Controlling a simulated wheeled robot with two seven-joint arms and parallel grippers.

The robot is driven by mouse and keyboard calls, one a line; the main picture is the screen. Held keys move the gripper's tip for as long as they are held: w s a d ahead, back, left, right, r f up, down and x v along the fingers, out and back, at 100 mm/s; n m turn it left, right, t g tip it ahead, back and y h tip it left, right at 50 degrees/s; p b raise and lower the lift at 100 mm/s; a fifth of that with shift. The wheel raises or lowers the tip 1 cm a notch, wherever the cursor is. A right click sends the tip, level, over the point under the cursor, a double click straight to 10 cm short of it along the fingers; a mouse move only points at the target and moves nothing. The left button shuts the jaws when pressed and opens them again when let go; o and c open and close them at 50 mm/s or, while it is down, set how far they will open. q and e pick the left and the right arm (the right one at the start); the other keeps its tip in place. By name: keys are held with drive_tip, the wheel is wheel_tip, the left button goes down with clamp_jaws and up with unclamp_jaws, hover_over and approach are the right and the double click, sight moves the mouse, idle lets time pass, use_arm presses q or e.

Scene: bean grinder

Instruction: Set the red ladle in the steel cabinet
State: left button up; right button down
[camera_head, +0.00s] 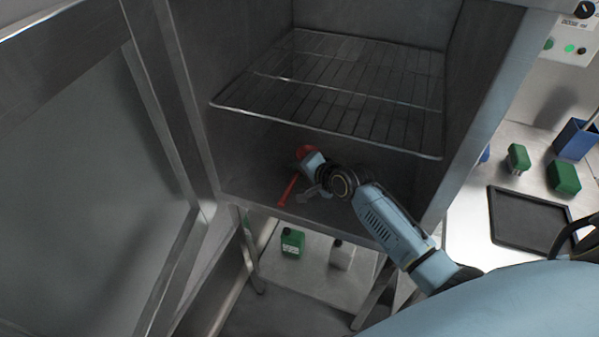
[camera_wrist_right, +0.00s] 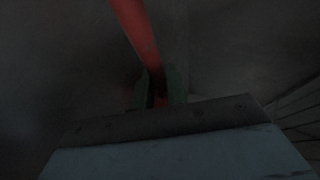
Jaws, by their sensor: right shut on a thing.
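The red ladle (camera_head: 288,188) is inside the steel cabinet (camera_head: 240,140), low down near the cabinet floor and below the wire shelf. Its handle slants toward the cabinet's front edge. My right gripper (camera_head: 308,168) reaches in through the open front and is shut on the ladle. In the right wrist view the red handle (camera_wrist_right: 135,30) runs up from between the dark fingers (camera_wrist_right: 160,88). That view is very dark, and I cannot tell whether the ladle touches the floor. My left gripper is not in view.
The cabinet door (camera_head: 75,170) stands open at left. A wire rack (camera_head: 340,85) spans the cabinet above my right arm. At right, a counter holds a black tray (camera_head: 528,222), green blocks (camera_head: 564,177) and a blue bin (camera_head: 575,140).

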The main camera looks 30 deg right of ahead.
drive_tip(key=shift+r, duration=0.1)
drive_tip(key=c, duration=1.7)
unclamp_jaws()
drive_tip(key=shift+s+r, duration=0.1)
drive_tip(key=shift+s, duration=0.1)
drive_tip(key=p+v, duration=0.3)
drive_tip(key=v, duration=0.8)
drive_tip(key=shift+s, duration=0.3)
